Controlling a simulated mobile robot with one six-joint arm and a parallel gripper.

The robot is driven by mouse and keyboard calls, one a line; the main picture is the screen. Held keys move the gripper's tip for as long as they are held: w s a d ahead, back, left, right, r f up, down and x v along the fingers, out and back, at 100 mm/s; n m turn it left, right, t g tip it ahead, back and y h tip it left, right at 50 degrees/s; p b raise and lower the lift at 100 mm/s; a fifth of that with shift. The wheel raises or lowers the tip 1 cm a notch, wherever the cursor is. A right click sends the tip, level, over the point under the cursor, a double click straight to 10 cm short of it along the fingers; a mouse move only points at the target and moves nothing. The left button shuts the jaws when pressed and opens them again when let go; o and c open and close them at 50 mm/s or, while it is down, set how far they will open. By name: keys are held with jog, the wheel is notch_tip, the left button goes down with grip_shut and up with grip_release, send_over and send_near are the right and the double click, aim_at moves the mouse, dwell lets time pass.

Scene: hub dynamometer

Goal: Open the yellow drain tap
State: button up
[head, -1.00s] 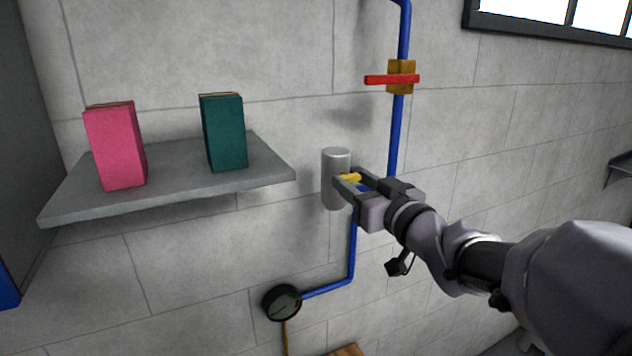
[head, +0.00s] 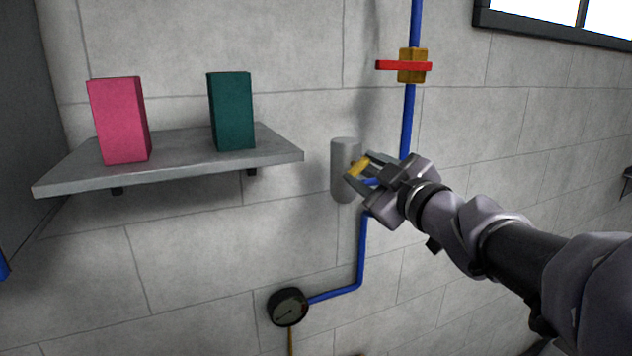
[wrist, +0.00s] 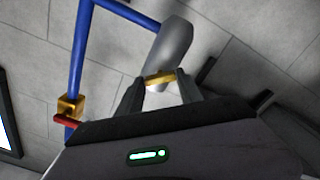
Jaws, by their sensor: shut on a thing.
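The yellow drain tap (head: 359,167) sits on the front of a grey cylinder (head: 344,152) on the wall. My gripper (head: 359,173) is shut on the tap handle, with a finger on either side of it. In the head view the handle is tilted, its right end higher. In the wrist view the yellow tap (wrist: 160,78) lies between my two fingertips (wrist: 158,84), with the grey cylinder (wrist: 174,50) behind it. The tap's stem is hidden.
A blue pipe (head: 407,120) with a red-handled brass valve (head: 412,66) runs above my gripper. A round gauge (head: 288,307) is below. A shelf (head: 190,172) at left holds a pink box (head: 119,120) and a green box (head: 231,111).

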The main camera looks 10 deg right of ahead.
jog(key=n+b, duration=0.2)
jog(key=n, duration=0.2)
jog(key=shift+f+b, duration=0.15)
jog(key=shift+b, duration=0.2)
jog(key=shift+n+b, duration=1)
jog(key=shift+n, duration=1.1)
jog(key=o, duration=1.4)
